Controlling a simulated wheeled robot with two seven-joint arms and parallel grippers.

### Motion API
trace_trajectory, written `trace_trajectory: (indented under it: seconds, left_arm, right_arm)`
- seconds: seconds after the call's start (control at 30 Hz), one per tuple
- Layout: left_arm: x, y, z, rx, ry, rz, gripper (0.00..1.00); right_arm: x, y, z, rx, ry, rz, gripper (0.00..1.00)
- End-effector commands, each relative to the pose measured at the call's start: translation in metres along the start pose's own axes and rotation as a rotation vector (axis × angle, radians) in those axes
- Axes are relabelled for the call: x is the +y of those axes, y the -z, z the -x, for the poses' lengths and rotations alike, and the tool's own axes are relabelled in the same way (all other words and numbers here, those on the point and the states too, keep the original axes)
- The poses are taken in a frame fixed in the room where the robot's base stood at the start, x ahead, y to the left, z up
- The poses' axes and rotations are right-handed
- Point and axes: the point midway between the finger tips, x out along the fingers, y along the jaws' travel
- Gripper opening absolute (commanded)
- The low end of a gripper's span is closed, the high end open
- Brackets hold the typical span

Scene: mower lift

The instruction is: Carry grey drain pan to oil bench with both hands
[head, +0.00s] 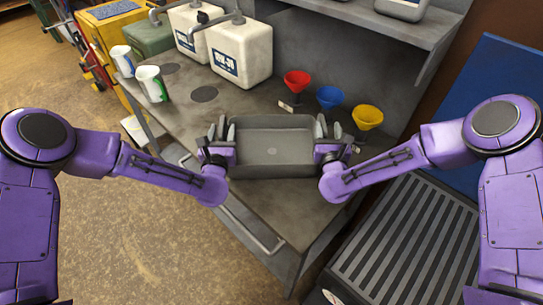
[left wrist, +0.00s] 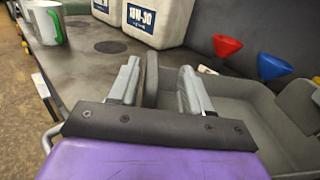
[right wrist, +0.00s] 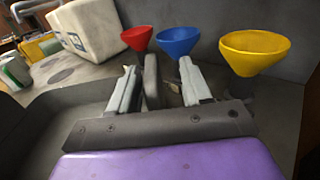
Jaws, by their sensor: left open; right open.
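The grey drain pan (head: 271,148) sits on the grey bench (head: 185,115), near its front edge. It is a shallow rectangular pan and looks empty. My left gripper (head: 218,130) is open at the pan's left end; in the left wrist view its fingers (left wrist: 160,85) stand on either side of the pan's left wall (left wrist: 150,80). My right gripper (head: 330,130) is open at the right end; in the right wrist view its fingers (right wrist: 158,90) stand on either side of an upright grey piece of the pan (right wrist: 151,82). I cannot tell whether the fingers touch it.
Red (head: 297,82), blue (head: 330,97) and yellow (head: 367,117) funnels stand close behind the pan. White oil jugs (head: 240,52) and measuring jugs (head: 151,83) stand to the left. A slatted grey surface (head: 410,245) lies at the lower right. A shelf (head: 375,20) overhangs the back.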

Motion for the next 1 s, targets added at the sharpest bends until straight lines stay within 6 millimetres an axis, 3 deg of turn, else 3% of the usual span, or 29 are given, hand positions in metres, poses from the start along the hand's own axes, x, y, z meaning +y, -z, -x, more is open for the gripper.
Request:
trace_trajectory:
  seconds: [0.5,0.73,1.0]
  left_arm:
    - [-0.001,-0.003,0.112,-0.005,0.003,-0.001,0.48]
    - [-0.001,-0.004,0.125,-0.007,-0.001,0.0,0.48]
    - [-0.001,-0.004,0.124,-0.007,0.0,-0.001,0.48]
  right_arm:
    - [0.001,0.0,0.0,0.0,-0.003,0.0,0.48]
    - [0.002,0.0,0.011,0.001,-0.004,0.0,0.48]
    - [0.001,0.0,0.077,0.002,-0.006,0.0,0.48]
